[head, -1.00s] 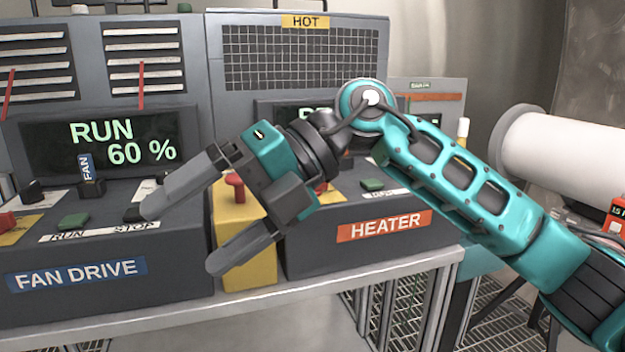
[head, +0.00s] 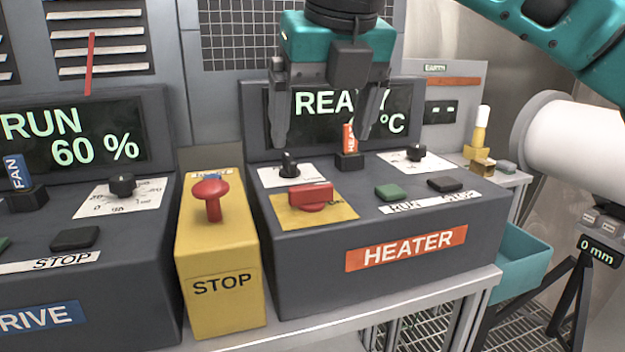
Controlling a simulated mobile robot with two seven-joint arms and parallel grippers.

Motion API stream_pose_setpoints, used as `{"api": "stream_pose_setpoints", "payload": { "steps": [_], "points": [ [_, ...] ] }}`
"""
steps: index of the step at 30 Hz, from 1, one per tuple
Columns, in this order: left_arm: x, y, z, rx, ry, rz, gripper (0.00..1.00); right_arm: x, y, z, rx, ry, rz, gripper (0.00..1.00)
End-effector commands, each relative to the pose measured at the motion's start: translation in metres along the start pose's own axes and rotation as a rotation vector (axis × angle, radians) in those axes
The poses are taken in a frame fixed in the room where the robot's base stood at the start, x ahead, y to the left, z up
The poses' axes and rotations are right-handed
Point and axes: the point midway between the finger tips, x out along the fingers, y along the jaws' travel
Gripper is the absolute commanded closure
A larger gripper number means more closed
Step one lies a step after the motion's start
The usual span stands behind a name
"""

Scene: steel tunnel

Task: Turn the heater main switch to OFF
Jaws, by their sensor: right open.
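The heater box (head: 300,265) carries an orange HEATER label. On its sloped top a red rotary handle (head: 311,194) sits on a yellow plate (head: 335,211) and lies roughly crosswise; it looks like the main switch. Its plate markings are too small to read. My right gripper (head: 323,138) points down, open and empty, above the back of the heater panel in the picture. Its two fingers hang apart in front of the heater display (head: 330,101), which reads READY, partly covered. The fingers do not touch the red handle. My left gripper is not in view.
A black selector knob (head: 288,164) and an orange tag on a black block (head: 349,161) stand behind the red handle. Green (head: 389,192) and black (head: 444,184) buttons lie to its right. A yellow STOP box (head: 218,262) with a red mushroom button (head: 211,190) stands close left.

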Motion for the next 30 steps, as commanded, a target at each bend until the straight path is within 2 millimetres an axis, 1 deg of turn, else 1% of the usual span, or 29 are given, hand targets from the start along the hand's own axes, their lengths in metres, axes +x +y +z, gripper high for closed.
{"api": "stream_pose_setpoints", "payload": {
  "steps": [1,6,9,13,18,26,27,30],
  "points": [
    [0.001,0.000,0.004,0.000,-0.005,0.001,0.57,0.014,0.000,-0.001,0.000,0.005,0.001,0.08],
    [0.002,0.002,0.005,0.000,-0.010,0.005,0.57,0.050,0.000,-0.001,-0.001,0.004,0.002,0.08],
    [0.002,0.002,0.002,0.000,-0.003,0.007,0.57,0.068,0.000,-0.001,-0.001,0.004,0.002,0.08],
    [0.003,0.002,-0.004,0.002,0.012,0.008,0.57,0.085,0.001,-0.001,-0.002,0.003,0.003,0.08],
    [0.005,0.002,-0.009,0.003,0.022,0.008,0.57,0.095,0.001,0.000,-0.002,0.001,0.002,0.08],
    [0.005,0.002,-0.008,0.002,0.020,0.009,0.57,0.097,0.001,0.000,-0.002,0.001,0.002,0.08],
    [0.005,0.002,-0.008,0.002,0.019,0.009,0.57,0.097,0.001,0.000,-0.002,0.001,0.002,0.09],
    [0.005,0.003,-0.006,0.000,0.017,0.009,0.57,0.096,0.001,0.000,-0.002,0.001,0.003,0.19]
  ]
}}
